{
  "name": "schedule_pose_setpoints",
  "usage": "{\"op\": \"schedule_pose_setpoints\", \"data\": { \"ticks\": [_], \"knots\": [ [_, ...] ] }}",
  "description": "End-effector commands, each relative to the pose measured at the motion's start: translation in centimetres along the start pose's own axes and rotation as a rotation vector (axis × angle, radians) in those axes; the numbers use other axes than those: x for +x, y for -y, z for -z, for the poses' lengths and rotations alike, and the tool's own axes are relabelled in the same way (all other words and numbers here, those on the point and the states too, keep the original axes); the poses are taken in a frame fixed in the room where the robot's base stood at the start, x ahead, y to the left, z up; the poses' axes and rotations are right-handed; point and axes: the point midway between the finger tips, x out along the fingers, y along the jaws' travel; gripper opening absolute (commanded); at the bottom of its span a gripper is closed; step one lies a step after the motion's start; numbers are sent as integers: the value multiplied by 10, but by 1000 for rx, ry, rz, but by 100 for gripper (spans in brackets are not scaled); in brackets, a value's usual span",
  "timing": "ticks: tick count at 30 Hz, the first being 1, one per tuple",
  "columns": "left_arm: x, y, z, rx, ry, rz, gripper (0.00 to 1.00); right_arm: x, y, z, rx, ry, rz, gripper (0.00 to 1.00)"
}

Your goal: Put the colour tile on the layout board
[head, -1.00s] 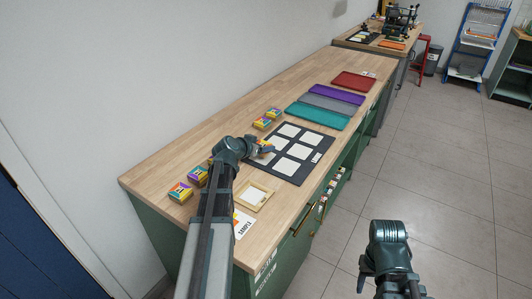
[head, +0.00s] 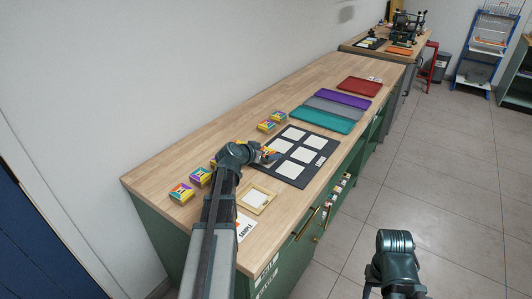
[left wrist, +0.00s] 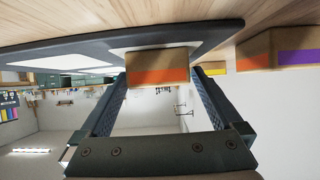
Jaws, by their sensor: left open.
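The dark layout board (head: 278,175) with several white cells lies on the wooden bench. My left gripper (head: 267,154) is low over the board's left side in the head view. A colour tile (left wrist: 157,70), a block with a wooden-looking side and an orange face, shows between the open fingertips in the left wrist view. It appears to rest on a white cell of the board, whose dark edge (left wrist: 90,43) shows there too. The arm partly hides this spot in the head view. My right gripper (head: 392,275) hangs over the floor beside the bench, and its jaws are unclear.
Colourful blocks (head: 181,193) stand along the wall side of the bench, with more (head: 267,126) behind the board. A pale wooden frame (head: 257,199) and a sample sheet (head: 243,226) lie in front. Teal (head: 322,119), grey, purple and red mats lie farther back.

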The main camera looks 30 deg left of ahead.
Motion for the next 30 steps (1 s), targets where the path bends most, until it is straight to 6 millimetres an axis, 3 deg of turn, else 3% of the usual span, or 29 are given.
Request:
{"op": "schedule_pose_setpoints", "data": {
  "ticks": [12, 18, 30],
  "knots": [
    [-78, -2, 5, -1, 0, 2, 100, -42, -4, -2, 1, 0, 0, 50],
    [-108, -1, 4, 0, 0, 1, 100, -54, -5, -3, 1, 0, 0, 50],
    [-121, 0, 2, 0, 0, 0, 100, -59, -6, -4, 1, 0, 0, 50]
  ]
}}
